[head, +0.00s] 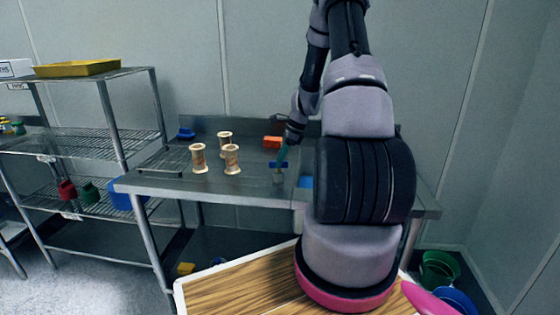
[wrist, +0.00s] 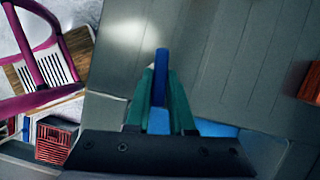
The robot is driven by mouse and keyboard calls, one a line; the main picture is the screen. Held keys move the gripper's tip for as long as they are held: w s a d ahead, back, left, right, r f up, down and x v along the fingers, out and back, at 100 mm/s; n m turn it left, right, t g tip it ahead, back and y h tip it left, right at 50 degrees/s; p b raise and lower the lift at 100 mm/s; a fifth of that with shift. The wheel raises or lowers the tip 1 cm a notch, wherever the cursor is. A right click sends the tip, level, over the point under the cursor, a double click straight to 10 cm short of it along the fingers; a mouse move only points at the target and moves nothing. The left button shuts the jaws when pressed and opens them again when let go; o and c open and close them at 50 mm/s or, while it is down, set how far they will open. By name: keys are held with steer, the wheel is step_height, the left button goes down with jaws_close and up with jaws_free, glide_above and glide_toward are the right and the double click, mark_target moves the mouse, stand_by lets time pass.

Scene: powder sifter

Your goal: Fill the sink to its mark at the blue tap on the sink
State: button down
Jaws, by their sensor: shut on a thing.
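The blue tap (head: 278,164) has a short bar handle on a pale post, near the front of the metal bench. My gripper (head: 282,157) points down at it from above, its teal fingers at the handle. In the wrist view my gripper (wrist: 160,95) is shut on the blue tap handle (wrist: 161,65), whose end sticks out past the fingertips. A blue patch (head: 306,182) shows just right of the tap, partly behind my arm; I cannot tell if it is water in the sink. The sink's basin and its mark are hidden or too small to make out.
Several wooden spool-shaped stands (head: 198,158) are on the bench left of the tap. An orange block (head: 273,142) lies behind it, and a blue item (head: 186,133) at the back left. A wire shelf rack (head: 85,140) stands at left. Green and blue buckets (head: 440,268) are on the floor at right.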

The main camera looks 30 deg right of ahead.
steer(key=n+g, duration=0.1)
steer(key=n, duration=0.3)
steer(key=shift+w+n+g, duration=0.2)
steer(key=shift+n+g, duration=0.1)
steer(key=shift+g, duration=0.1)
steer(key=n+g, duration=0.1)
steer(key=n, duration=0.2)
steer(key=shift+w+n, duration=0.1)
steer(key=shift+n, duration=0.2)
steer(key=n, duration=0.1)
steer(key=n+g, duration=0.1)
steer(key=n, duration=0.1)
steer(key=shift+w+n+g+h, duration=0.1)
steer(key=shift+n+g+h, duration=0.2)
steer(key=shift+a+n+g+h, duration=0.1)
steer(key=shift+n+g+h, duration=0.4)
steer(key=shift+n, duration=1.4)
steer(key=c, duration=0.8)
jaws_free()
